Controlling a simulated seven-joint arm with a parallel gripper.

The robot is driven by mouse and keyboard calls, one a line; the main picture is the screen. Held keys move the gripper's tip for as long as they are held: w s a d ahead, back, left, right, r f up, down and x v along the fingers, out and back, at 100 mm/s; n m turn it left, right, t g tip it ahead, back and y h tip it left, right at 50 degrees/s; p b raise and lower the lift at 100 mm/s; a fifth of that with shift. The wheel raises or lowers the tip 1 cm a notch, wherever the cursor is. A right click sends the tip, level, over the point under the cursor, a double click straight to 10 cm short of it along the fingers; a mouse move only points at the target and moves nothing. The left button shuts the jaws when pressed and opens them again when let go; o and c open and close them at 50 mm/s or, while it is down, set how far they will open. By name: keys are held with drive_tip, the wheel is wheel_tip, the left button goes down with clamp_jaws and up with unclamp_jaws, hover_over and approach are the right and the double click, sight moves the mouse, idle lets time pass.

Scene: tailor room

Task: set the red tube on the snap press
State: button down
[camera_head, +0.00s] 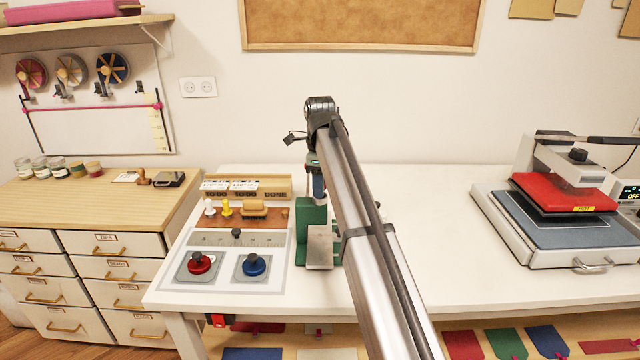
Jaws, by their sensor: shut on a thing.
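The snap press (312,216) is green with a silver plate (320,252) at its front, and stands on the white table near the middle. My arm crosses in front of its right side. My gripper's mount (322,122) is above the press, but its fingers are hidden behind the arm. I cannot make out what is between them. I cannot pick out a red tube for certain.
A blue knob (254,265) on a grey pad is just left of the press. Behind it is a wooden rack (270,216) with pegs and a brush. A heat press (560,205) stands at the right. The table right of my arm (425,235) is clear.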

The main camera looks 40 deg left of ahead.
drive_tip(key=shift+f, duration=0.25)
drive_tip(key=c, duration=1.1)
unclamp_jaws()
drive_tip(key=shift+c, duration=0.2)
wheel_tip(320, 180, up, 11)
idle(0.6)
